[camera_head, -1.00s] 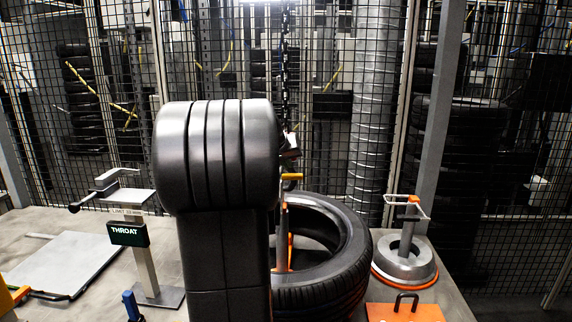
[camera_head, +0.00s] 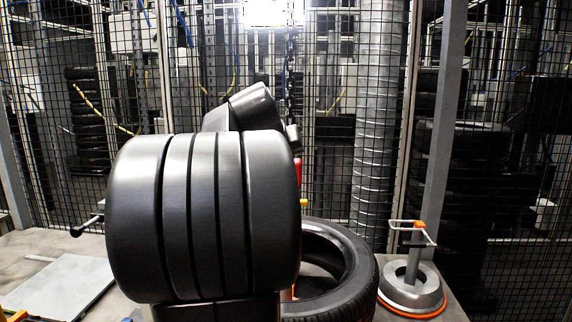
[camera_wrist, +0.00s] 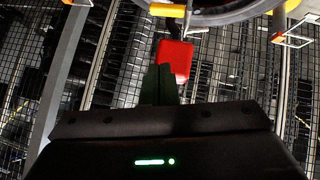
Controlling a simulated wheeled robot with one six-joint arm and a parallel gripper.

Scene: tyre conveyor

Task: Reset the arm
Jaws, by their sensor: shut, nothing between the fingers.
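My gripper (camera_wrist: 164,72) shows in the wrist view, its dark fingers together and empty. A red block-like thing (camera_wrist: 176,58) lies just beyond the fingertips in the picture; I cannot tell its distance. In the head view my arm's large dark grooved joint fills the centre left, with another link rising behind it. My gripper cannot be made out there.
A tyre (camera_head: 362,283) lies on the table behind and right of my arm. A grey round base with a post (camera_head: 413,285) stands to its right. A pale flat plate (camera_head: 62,285) lies at left. A mesh fence (camera_head: 330,120) closes off the back.

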